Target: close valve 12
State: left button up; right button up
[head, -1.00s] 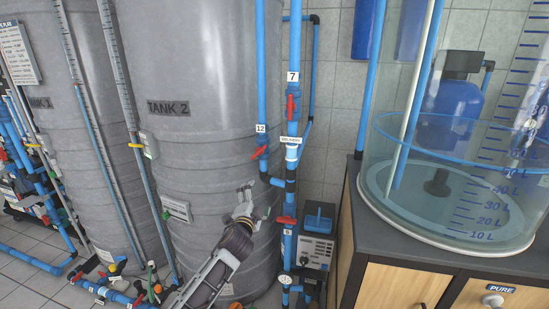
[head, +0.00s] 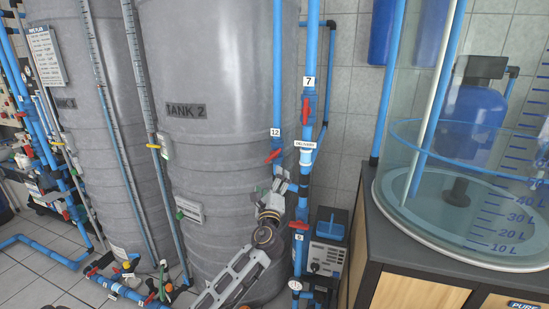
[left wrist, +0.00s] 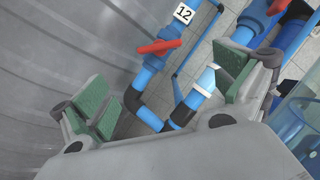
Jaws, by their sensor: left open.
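Valve 12 has a red handle (head: 273,156) on a vertical blue pipe, just below a white tag marked 12 (head: 275,133). In the left wrist view its red handle (left wrist: 160,46) lies slantwise across the pipe, with the 12 tag (left wrist: 183,13) above it. My left gripper (head: 281,180) is just below the valve in the head view, in front of the pipe. In the left wrist view the open left gripper (left wrist: 172,92) has its green-padded fingers wide apart. The handle is beyond the fingers, apart from them, with nothing between the pads. My right gripper is not in view.
Valve 7 (head: 306,105) with a red handle is on the parallel pipe to the right. Another red handle (head: 299,225) is lower down. The grey tank 2 (head: 225,70) stands close on the left. A glass tank (head: 440,200) stands on a cabinet at right.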

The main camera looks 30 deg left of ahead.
aim_at(273, 156)
pick_arm(q)
jog(key=shift+m, duration=0.5)
jog(key=shift+a, duration=0.1)
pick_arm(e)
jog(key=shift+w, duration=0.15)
pick_arm(q)
jog(key=shift+p+x, duration=0.95)
jog(key=shift+x, duration=5.9)
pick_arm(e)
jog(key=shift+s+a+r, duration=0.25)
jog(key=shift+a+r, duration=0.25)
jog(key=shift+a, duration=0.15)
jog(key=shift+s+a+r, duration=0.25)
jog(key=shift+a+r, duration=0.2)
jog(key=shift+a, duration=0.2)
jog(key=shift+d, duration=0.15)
